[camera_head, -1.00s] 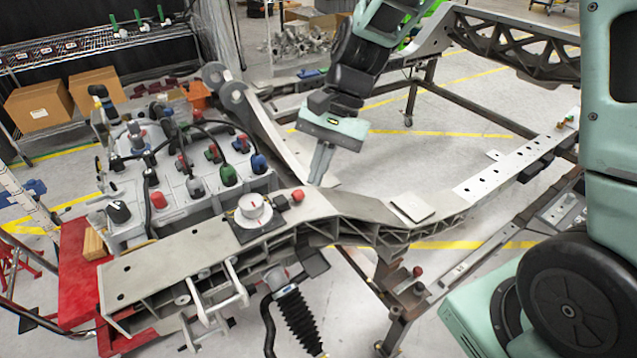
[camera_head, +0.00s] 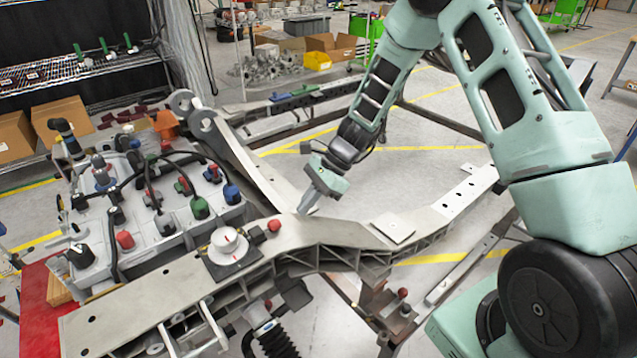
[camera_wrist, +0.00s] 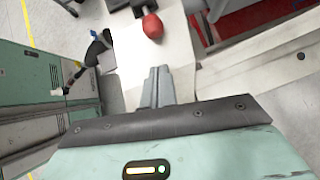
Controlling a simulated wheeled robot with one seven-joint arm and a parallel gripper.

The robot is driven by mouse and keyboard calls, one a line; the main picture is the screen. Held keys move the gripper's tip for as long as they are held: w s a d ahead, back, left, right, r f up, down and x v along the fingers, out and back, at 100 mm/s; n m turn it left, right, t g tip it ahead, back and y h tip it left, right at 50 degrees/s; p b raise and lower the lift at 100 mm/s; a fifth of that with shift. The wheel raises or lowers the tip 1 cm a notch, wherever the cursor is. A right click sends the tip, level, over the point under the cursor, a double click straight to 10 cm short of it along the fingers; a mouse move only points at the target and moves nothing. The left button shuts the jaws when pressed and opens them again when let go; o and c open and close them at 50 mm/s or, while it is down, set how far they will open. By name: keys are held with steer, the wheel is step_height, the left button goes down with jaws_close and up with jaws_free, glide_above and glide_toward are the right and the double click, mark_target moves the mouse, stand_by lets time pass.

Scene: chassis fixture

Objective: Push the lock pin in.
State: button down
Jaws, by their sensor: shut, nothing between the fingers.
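A small red knob (camera_head: 274,226), which looks like the lock pin, stands on the light grey chassis beam (camera_head: 180,290), just right of the white round dial (camera_head: 228,243). A red knob also shows in the wrist view (camera_wrist: 152,26), beyond my fingertips. My gripper (camera_head: 303,211) is shut and empty. Its fingers point down and left, close over the beam to the right of the knob and apart from it. In the wrist view the closed fingers (camera_wrist: 158,72) point toward the knob. I cannot tell how far the pin is in.
A grey fixture block (camera_head: 150,215) with cables and coloured connectors lies left of the beam. A flat plate (camera_head: 394,227) lies on the beam at right. Another red knob (camera_head: 403,293) sits on a lower bracket. Floor behind the beam is open.

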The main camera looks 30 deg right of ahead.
mark_target(278, 222)
steer(key=a, duration=0.1)
steer(key=a+p, duration=0.1)
steer(key=shift+a+f, duration=0.2)
steer(key=shift+a, duration=0.2)
steer(key=shift+a+f, duration=0.25)
steer(key=shift+a, duration=0.45)
steer(key=shift+a, duration=0.1)
steer(key=shift+s+a, duration=0.2)
steer(key=shift+a, duration=0.7)
steer(key=shift+d+r, duration=0.2)
steer(key=shift+d, duration=0.2)
steer(key=d, duration=0.1)
steer(key=d+r, duration=0.1)
steer(key=d, duration=0.1)
steer(key=d+r, duration=0.1)
steer(key=d, duration=0.1)
steer(key=shift+w, duration=0.15)
steer(key=v, duration=0.7)
steer(key=shift+d+r+b, duration=0.25)
steer(key=shift+r+b, duration=0.1)
steer(key=shift+b, duration=0.05)
